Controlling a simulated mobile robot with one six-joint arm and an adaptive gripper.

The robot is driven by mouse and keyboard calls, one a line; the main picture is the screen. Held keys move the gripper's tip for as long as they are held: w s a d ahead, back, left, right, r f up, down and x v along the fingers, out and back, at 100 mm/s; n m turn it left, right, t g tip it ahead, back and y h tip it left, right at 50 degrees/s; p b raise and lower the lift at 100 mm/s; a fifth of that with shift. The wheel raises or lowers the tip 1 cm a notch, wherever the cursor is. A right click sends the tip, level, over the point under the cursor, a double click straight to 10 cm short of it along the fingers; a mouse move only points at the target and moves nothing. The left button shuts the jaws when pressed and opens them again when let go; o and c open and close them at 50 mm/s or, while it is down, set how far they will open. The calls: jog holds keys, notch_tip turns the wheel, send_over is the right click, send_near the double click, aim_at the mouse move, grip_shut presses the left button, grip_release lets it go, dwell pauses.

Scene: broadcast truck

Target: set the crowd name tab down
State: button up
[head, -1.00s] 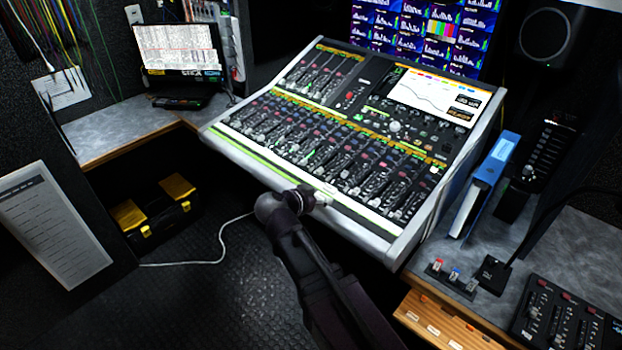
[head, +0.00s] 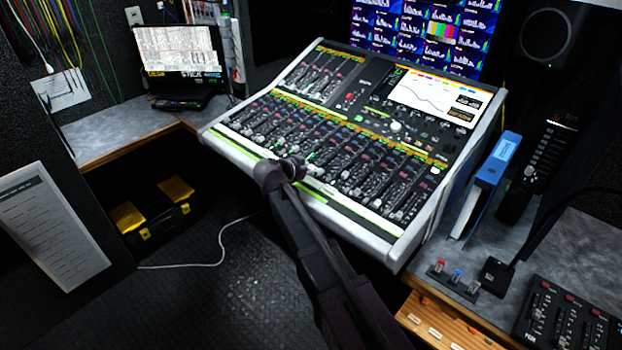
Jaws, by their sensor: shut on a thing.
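My gripper (head: 294,166) is over the front edge of the mixing console (head: 215,140), left of its middle. It is shut, and the tab in it is too small and too covered by my wrist to make out. A pale strip with green stretches (head: 350,212) runs along the console front below the faders. A small white piece (head: 330,190) shows on or near this strip, right of my gripper. I cannot tell whether my gripper touches the console.
A wooden tray (head: 462,338) with several pale tabs is at the lower right. Above it are small coloured switches (head: 455,275) and a blue binder (head: 490,180). A black and yellow toolbox (head: 155,215) and a white cable (head: 222,245) lie on the floor.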

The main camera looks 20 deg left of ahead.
aim_at(311, 183)
jog(key=shift+f+b, duration=1.8)
jog(key=o, duration=0.9)
jog(key=shift+c, duration=0.2)
jog(key=shift+r, duration=0.1)
jog(key=shift+s+a+r+p, duration=0.15)
jog(key=shift+s+r+p, duration=0.15)
jog(key=shift+s+p, duration=0.15)
jog(key=p+v, duration=0.4)
jog(key=v, duration=0.7)
jog(key=shift+f+p, duration=0.2)
jog(key=shift+p, duration=0.2)
